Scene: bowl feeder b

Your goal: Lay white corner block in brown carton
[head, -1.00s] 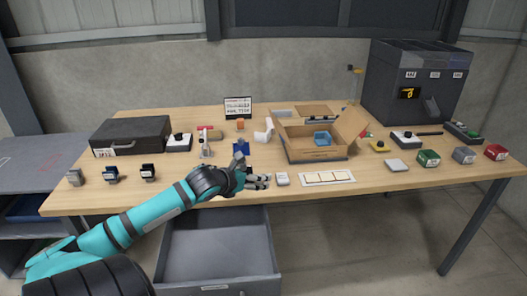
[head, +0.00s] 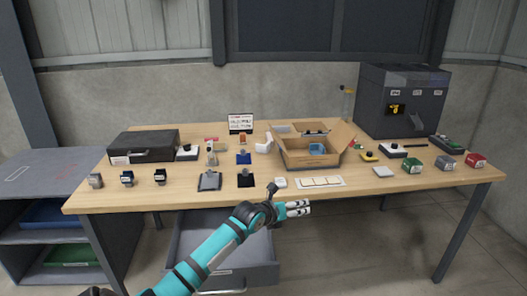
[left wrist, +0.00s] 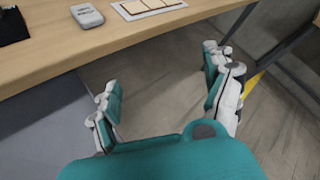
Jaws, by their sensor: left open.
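The white corner block (head: 264,146) lies on the table just left of the brown carton, with nothing holding it. The brown carton (head: 296,161) stands open on the table right of centre, flaps spread, with a blue container (head: 317,149) inside. My left gripper (head: 308,209) is in front of the table's front edge, apart from the block and carton. In the left wrist view my left gripper (left wrist: 160,80) is open and empty above the floor. The block and carton are outside that view. My right gripper does not show.
A white label box (head: 280,183) and a pale card strip (head: 320,182) lie near the front edge. A black case (head: 143,146) stands left, a dark machine (head: 401,105) back right. An open drawer (head: 222,250) juts out below the table.

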